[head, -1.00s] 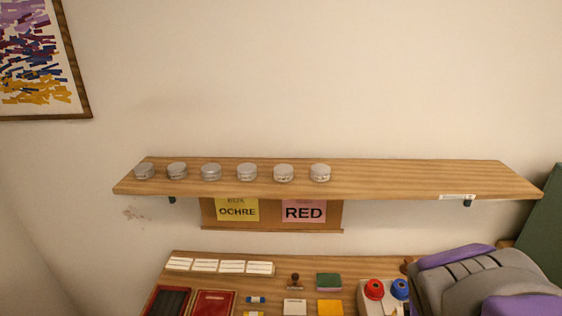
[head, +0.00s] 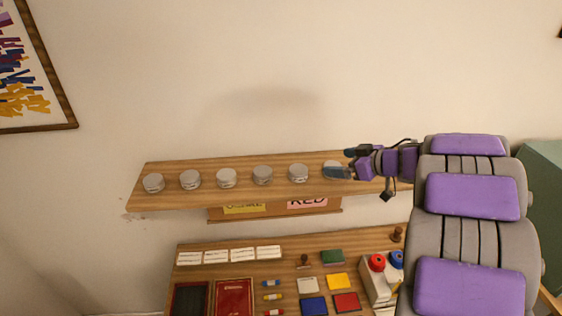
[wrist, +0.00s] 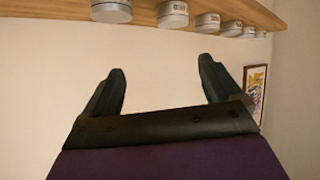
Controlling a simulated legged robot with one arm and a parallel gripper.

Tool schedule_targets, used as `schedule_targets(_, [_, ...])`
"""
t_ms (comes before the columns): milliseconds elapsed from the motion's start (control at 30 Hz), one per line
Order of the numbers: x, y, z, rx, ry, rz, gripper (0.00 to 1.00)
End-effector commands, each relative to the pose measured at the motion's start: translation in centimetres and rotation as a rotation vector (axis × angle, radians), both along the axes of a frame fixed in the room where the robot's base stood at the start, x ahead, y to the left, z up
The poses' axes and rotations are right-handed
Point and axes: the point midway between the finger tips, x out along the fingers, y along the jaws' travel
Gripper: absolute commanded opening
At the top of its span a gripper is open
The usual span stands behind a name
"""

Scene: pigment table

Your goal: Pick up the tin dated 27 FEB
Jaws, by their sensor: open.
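Several round grey tins stand in a row on the wooden shelf (head: 235,197) in the head view. From left to right there are tins (head: 153,183), (head: 190,180), (head: 227,178), (head: 262,175), (head: 298,173), and the rightmost tin (head: 335,169) is partly covered by my gripper (head: 344,163). In the wrist view, which looks upside down, my gripper (wrist: 162,70) is open with nothing between its fingers. The nearest tins there (wrist: 112,11) and (wrist: 172,14) lie beyond the fingertips. The tin labels are too small to read, so I cannot tell which says 27 FEB.
A workbench (head: 215,268) below holds white cards (head: 229,256), a red book (head: 233,296), stamps and coloured pads. OCHRE and RED signs hang under the shelf. My arm covers the shelf's right part. A framed picture (head: 45,75) hangs on the left wall.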

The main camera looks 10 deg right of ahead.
Motion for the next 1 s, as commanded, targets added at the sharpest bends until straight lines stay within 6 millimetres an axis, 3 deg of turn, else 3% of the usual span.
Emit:
schedule_targets(133, [-1.6,-0.6,-0.9,0.061,0.069,0.073,0.92])
schedule_targets(300, [-0.9,-0.7,-2.0,0.078,0.080,0.092,0.92])
schedule_targets(767, [4.4,8.0,-6.0,0.052,0.080,0.090,0.92])
schedule_targets(1000, [5.9,7.5,-7.0,0.062,0.077,0.086,0.92])
